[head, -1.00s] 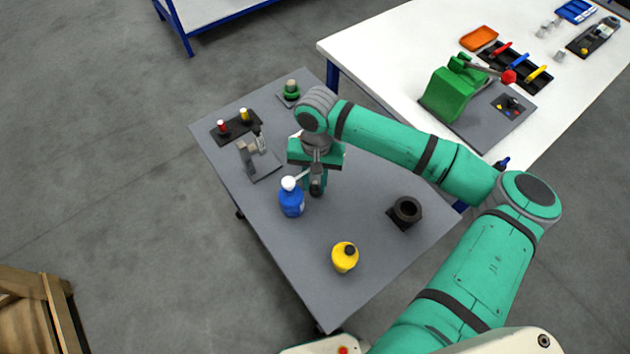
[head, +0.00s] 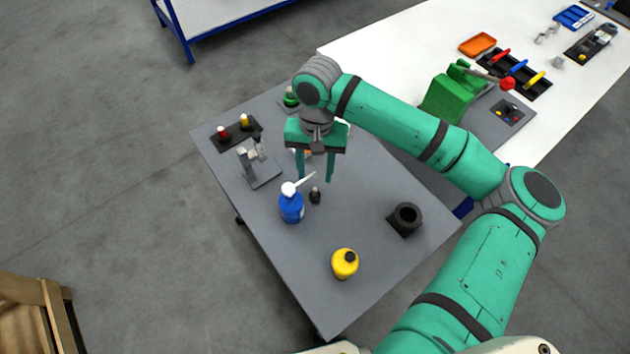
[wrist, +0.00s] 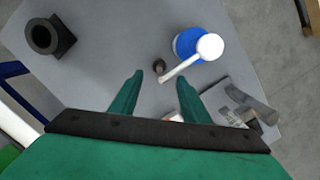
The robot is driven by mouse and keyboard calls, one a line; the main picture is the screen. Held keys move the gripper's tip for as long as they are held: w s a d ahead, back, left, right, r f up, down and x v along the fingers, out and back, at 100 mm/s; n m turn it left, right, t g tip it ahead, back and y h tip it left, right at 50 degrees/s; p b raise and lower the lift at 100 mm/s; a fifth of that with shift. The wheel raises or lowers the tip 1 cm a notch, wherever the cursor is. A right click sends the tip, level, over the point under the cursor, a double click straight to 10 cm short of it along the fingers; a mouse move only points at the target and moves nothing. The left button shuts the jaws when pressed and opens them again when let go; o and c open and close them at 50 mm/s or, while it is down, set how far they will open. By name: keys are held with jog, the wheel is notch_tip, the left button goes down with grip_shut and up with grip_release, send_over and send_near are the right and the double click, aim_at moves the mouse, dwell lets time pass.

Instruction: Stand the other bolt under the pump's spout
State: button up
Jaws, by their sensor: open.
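The blue pump bottle (head: 291,208) stands on the grey table with its white spout (head: 300,184) pointing to the upper right; it also shows in the wrist view (wrist: 190,44). A small dark bolt (head: 315,195) stands upright on the table close to the spout's tip; in the wrist view the bolt (wrist: 158,66) is just beside the tip. My gripper (head: 316,179) is open and empty above the bolt, with fingers pointing down. Small white and orange items behind the fingers are partly hidden, and I cannot tell what they are.
On the grey table (head: 350,205) are a yellow bottle (head: 345,263), a black holed block (head: 405,218), a grey metal fixture (head: 258,165) and a black holder with red and yellow pegs (head: 236,133). A white table (head: 390,50) with a green device (head: 452,93) stands behind.

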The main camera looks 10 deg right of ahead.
jog(key=shift+w+d+r, duration=0.1)
jog(key=shift+w+r, duration=0.05)
jog(key=shift+r, duration=0.9)
jog(key=shift+w+r, duration=0.1)
jog(key=shift+r, duration=0.95)
